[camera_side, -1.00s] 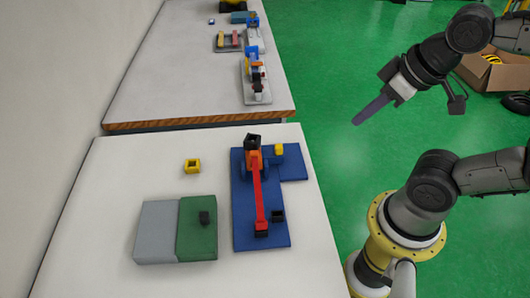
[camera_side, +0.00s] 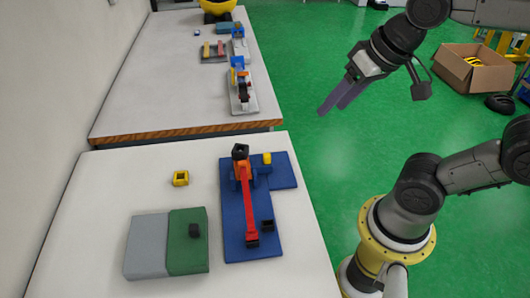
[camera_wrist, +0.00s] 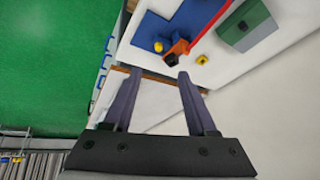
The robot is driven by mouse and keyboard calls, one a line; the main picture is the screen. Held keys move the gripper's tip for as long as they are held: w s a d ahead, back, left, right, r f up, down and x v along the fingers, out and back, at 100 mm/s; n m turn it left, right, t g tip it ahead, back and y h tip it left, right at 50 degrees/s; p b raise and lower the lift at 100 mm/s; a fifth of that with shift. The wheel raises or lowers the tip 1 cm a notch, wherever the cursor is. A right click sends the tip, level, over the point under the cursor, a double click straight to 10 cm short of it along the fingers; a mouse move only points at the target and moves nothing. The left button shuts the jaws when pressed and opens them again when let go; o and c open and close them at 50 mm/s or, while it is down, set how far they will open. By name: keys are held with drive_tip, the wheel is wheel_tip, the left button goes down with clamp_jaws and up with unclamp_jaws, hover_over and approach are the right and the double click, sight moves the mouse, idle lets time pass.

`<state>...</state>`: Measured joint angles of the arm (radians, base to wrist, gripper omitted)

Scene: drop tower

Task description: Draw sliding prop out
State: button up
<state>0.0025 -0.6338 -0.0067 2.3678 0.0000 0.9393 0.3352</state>
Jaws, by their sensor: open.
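The drop tower stands on a blue base (camera_side: 236,215) on the near white table. A long red bar (camera_side: 249,208) slopes from an orange part (camera_side: 243,170) at the back to a dark end at the front. A black cup (camera_side: 241,151) tops the tower. A small yellow block (camera_side: 267,158) sits on the base beside the tower; it may be the sliding prop, but I cannot tell. My gripper (camera_side: 333,107) is open and empty, up in the air to the right of the table. The wrist view shows its two fingers (camera_wrist: 160,73) apart, with the tower beyond them.
A yellow open frame (camera_side: 181,178) lies on the table left of the tower. A grey and green slab (camera_side: 187,241) with a dark block (camera_side: 194,230) lies front left. A second table (camera_side: 150,105) with similar assemblies stands behind. The air around my gripper is clear.

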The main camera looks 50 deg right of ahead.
drive_tip(key=w+m+g, duration=0.1)
drive_tip(key=w+m, duration=0.2)
drive_tip(key=w, duration=0.4)
drive_tip(key=m+g, duration=0.2)
drive_tip(key=g, duration=0.2)
hover_over(267, 155)
wheel_tip(267, 155, down, 9)
wheel_tip(267, 155, down, 15)
drive_tip(key=shift+r, duration=0.2)
clamp_jaws()
idle(0.6)
